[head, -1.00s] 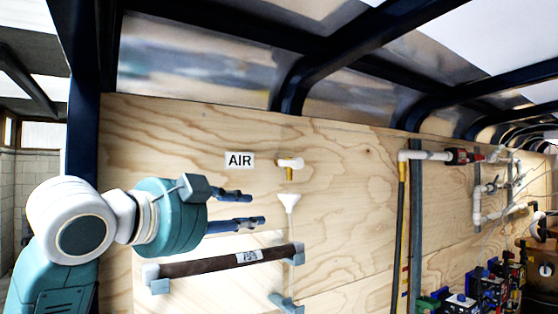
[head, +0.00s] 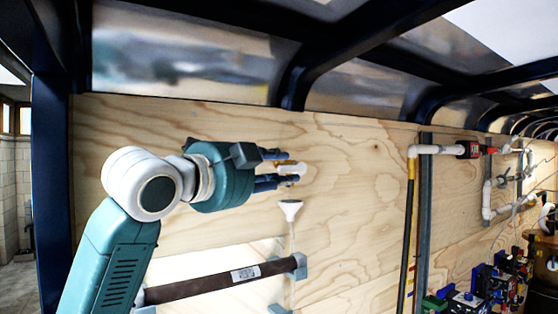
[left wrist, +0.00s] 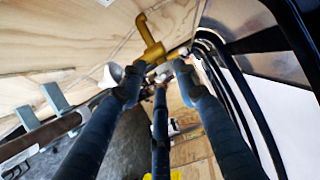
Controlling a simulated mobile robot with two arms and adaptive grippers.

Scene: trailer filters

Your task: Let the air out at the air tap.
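The air tap (head: 301,168) is on the plywood wall, mostly hidden by my left gripper in the head view. Its yellow body (left wrist: 152,42) shows in the left wrist view, just past the fingertips. A pale part of the tap lies near the gap between the tips. I cannot tell whether the fingers touch the tap. My right gripper is not in view.
A white funnel (head: 290,207) is on the wall just below the tap. A dark brown tube (head: 205,284) sits lower in grey brackets. White pipes (head: 437,150) and a black hose (head: 405,235) are to the right. Bare plywood lies between.

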